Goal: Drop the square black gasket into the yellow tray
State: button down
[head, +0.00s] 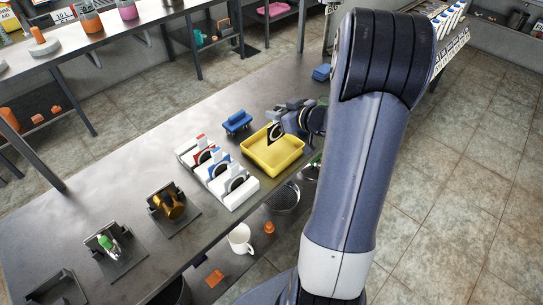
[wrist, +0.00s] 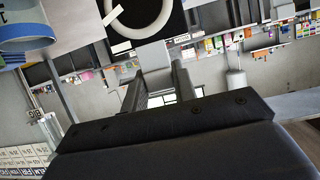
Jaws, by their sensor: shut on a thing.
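My gripper (head: 285,112) is shut on the square black gasket (head: 275,133), which shows a pale ring on its face. The gasket is held on edge above the yellow tray (head: 260,162), and no other thing shows in the tray. In the wrist view the gasket (wrist: 178,22) is at the top, cut off by the frame, with a pale tab running down to between the fingers of my gripper (wrist: 161,75).
A white rack (head: 238,199) with several tabbed pieces stands left of the tray. A blue object (head: 237,123) is behind it. Dark stands, one with an amber cylinder (head: 168,203), are at front left.

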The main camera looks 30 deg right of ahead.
jog(key=shift+f, duration=0.15)
jog(key=c, duration=1.1)
grip_release()
jog(key=shift+o, duration=0.2)
jog(key=p+v, duration=0.1)
jog(key=v, duration=1)
jog(key=shift+w+a+f, duration=0.1)
jog(key=shift+w, duration=0.05)
